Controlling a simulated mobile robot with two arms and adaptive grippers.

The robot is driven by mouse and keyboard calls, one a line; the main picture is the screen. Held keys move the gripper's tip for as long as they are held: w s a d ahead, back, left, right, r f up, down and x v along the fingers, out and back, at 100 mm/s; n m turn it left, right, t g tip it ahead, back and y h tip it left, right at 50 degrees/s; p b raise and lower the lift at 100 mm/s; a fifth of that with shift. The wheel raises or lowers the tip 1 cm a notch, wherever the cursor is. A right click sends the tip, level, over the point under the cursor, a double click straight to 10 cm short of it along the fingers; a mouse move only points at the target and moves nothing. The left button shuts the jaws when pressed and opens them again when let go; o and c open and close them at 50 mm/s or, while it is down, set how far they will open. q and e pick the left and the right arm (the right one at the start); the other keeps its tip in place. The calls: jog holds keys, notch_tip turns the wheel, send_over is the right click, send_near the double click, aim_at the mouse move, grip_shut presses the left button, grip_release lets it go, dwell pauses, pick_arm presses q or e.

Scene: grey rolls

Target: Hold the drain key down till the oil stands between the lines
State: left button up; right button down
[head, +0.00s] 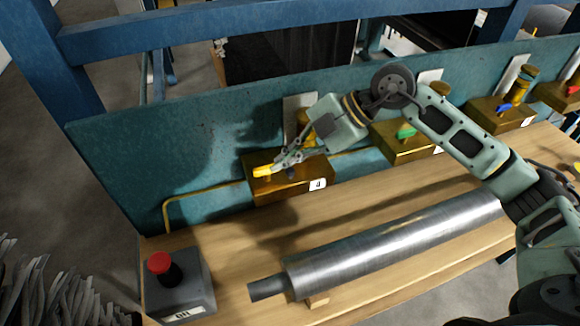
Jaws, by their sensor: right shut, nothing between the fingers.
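My right gripper (281,162) is shut and empty. Its tips are at the yellow key (262,171) on top of the brass block (290,187) labelled 4. The tips overlap the key's right end; I cannot tell whether they press on it. A small dark blue part shows just right of the tips on the same block. The brass-coloured cup behind this block is mostly hidden by my gripper and wrist, and no oil level or lines can be made out. My left gripper is not in view.
More brass blocks stand along the teal back panel (150,155), one with a green key (405,131). A steel roller (390,240) lies in front on the wooden bench. A grey box with a red button (159,262) stands at the front left. Bare wood lies between.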

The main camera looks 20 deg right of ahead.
notch_tip(320, 180, up, 5)
jog(key=p, duration=0.3)
jog(key=shift+f+p, duration=0.15)
jog(key=shift+p, duration=0.15)
jog(key=shift+f, duration=0.1)
